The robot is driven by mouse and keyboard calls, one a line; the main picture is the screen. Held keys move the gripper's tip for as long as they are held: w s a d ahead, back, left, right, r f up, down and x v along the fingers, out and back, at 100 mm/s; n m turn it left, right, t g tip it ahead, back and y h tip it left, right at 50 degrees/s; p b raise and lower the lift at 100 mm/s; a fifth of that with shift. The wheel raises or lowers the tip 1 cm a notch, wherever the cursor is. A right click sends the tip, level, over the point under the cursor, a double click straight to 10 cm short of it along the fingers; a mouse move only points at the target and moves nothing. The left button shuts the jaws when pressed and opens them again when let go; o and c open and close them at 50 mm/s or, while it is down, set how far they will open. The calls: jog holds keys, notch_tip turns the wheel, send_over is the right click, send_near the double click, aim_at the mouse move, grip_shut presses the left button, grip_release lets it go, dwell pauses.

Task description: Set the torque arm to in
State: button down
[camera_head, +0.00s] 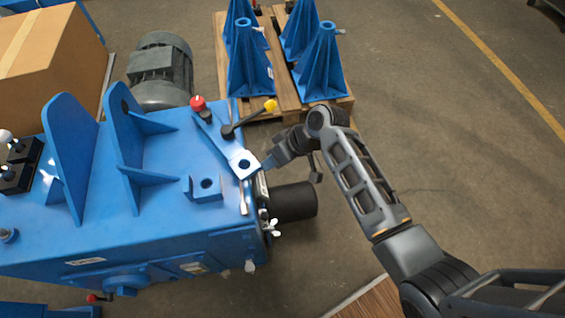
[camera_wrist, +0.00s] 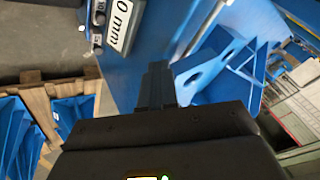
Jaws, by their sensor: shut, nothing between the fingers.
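The torque arm appears to be the flat blue bar (camera_head: 222,140) on top of the blue machine housing. It runs from near a red knob to a pale end with a round hole, close to the housing's right edge. My gripper (camera_head: 267,164) is just right of that holed end; I cannot tell whether they touch. In the wrist view my shut, empty fingers (camera_wrist: 157,86) point at the machine, and a blue plate with a hole (camera_wrist: 207,70), probably the arm's end, lies just right of the tips.
A black lever with a yellow knob (camera_head: 270,105) and a red knob (camera_head: 197,103) stand near the arm. Upright blue brackets (camera_head: 133,140) rise to its left. A black cylinder (camera_head: 293,202) sticks out below my gripper. A pallet with blue stands (camera_head: 322,65) is behind; floor at right is clear.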

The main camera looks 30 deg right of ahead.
jog(key=shift+m+t, duration=0.3)
jog(key=shift+m, duration=0.3)
jog(key=a, duration=0.3)
jog(key=s+a+p, duration=0.1)
jog(key=a, duration=0.2)
jog(key=a+p, duration=0.1)
jog(key=a, duration=0.3)
jog(key=shift+s, duration=0.35)
jog(key=shift+d, duration=0.15)
